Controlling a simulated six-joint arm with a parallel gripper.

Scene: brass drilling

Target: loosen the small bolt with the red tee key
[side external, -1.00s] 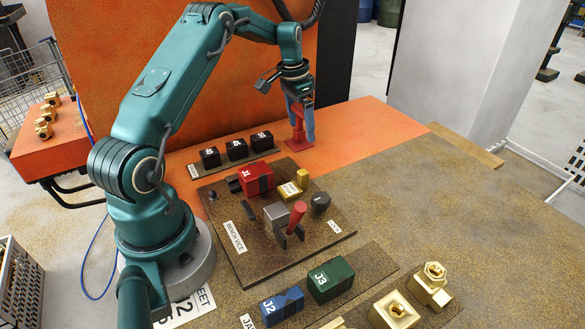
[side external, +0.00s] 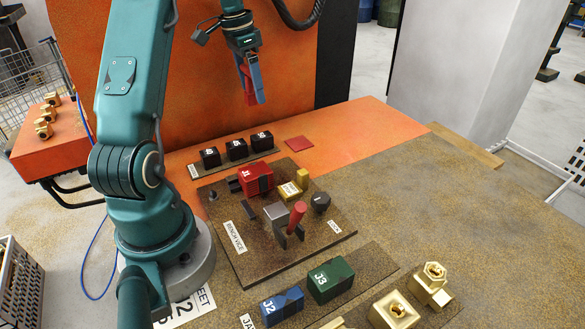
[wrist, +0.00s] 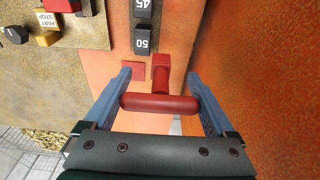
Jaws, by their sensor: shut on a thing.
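My gripper (side external: 257,92) hangs in the air above the back of the bench, its blue fingers shut on the red tee key (side external: 248,88). In the wrist view my gripper (wrist: 158,76) has the key's crossbar (wrist: 158,103) between its two fingers, and the red stem (wrist: 161,70) points away from the camera. The key is clear of the bench. A flat red square (side external: 299,143) lies bare on the orange bench below; it also shows in the wrist view (wrist: 132,70). I cannot tell for sure which part is the small bolt.
The bench vice plate (side external: 255,262) carries a red jaw block (side external: 256,178), a red lever (side external: 298,213) and a dark knob (side external: 320,202). Several black numbered blocks (side external: 237,149) stand behind it. Blue (side external: 282,305) and green (side external: 331,280) jaw blocks and brass fittings (side external: 394,309) are in front.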

